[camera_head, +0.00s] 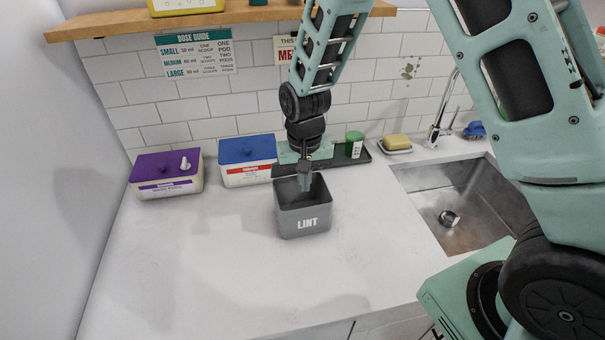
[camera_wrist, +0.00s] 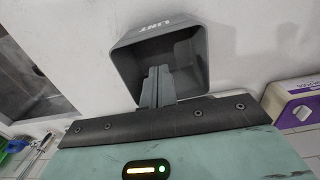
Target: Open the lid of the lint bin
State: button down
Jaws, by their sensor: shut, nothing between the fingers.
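The grey lint bin (camera_head: 303,222) stands upright on the white counter, with LINT on its front. Its top is open and its dark inside shows; it also shows in the wrist view (camera_wrist: 140,36). No lid covers the opening, and I cannot make out the lid clearly; the area behind the bin is partly hidden by my arm. My gripper (camera_head: 304,183) points down at the rear part of the bin's opening. In the wrist view its fingers (camera_wrist: 158,75) are together and empty, seen against the opening. I cannot tell whether they touch the bin.
A blue-lidded box (camera_head: 247,171) and a purple-lidded box (camera_head: 167,186) stand to the left. A dark tray (camera_head: 343,161) with a green-capped jar (camera_head: 354,146) lies behind the bin. A sink (camera_head: 465,205) is on the right. The counter in front is clear. A shelf (camera_head: 120,22) hangs above.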

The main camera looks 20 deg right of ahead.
jog(key=w+d, duration=0.1)
jog(key=w, duration=0.7)
jog(key=shift+w+p, duration=0.25)
jog(key=shift+p, duration=0.15)
dwell(0.7)
jog(key=shift+s+a+r+p, duration=0.1)
jog(key=shift+s+r+p, duration=0.4)
jog(key=shift+r+p, duration=0.9)
jog(key=shift+s+r+p, duration=0.45)
jog(key=shift+r+p, duration=0.45)
jog(key=shift+r, duration=1.05)
jog(key=shift+s+a+r+p, duration=0.1)
jog(key=shift+s+r+p, duration=0.4)
jog(key=shift+r+p, duration=0.9)
jog(key=shift+r+b, duration=0.25)
jog(key=shift+b, duration=0.05)
jog(key=s+a+n+y+b, duration=0.1)
jog(key=s+a+n+b, duration=0.3)
jog(key=s, duration=0.4)
jog(key=s+a+n+b, duration=0.1)
jog(key=s+a+b, duration=0.4)
jog(key=s, duration=0.2)
jog(key=s+f+n+b, duration=0.1)
jog(key=s+n+b, duration=0.1)
jog(key=s, duration=0.5)
jog(key=s+d+f+n+b, duration=0.1)
jog(key=s+n+b, duration=0.2)
jog(key=s, duration=0.5)
jog(key=shift+s+f+b, duration=0.3)
jog(key=shift+b, duration=0.15)
